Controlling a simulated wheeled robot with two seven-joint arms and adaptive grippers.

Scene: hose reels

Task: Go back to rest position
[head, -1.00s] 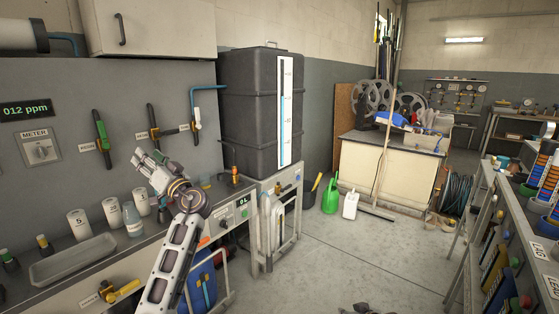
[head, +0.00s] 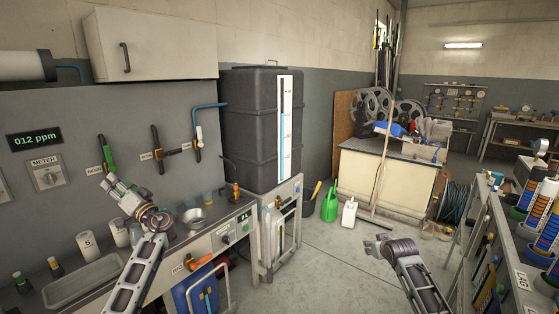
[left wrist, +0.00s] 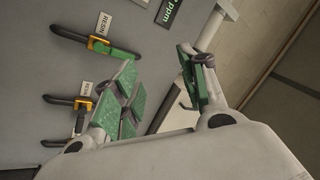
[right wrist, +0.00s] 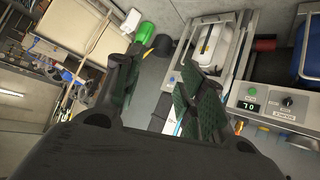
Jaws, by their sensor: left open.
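My left gripper (head: 112,188) is raised in front of the grey panel at the left, above the bench. In the left wrist view its green-padded fingers (left wrist: 160,88) are spread apart with nothing held between them. My right gripper (head: 374,246) is low over the open floor at the right in the head view. In the right wrist view its dark fingers (right wrist: 160,90) stand apart, and I see nothing gripped between them.
The bench holds a tray (head: 84,284), several white cups (head: 87,245) and a metal bowl (head: 190,217). Valve handles (head: 106,153) stick out from the panel. A black tank (head: 250,130) stands beyond. A shelf rack (head: 500,240) borders the right. The floor (head: 330,265) between is clear.

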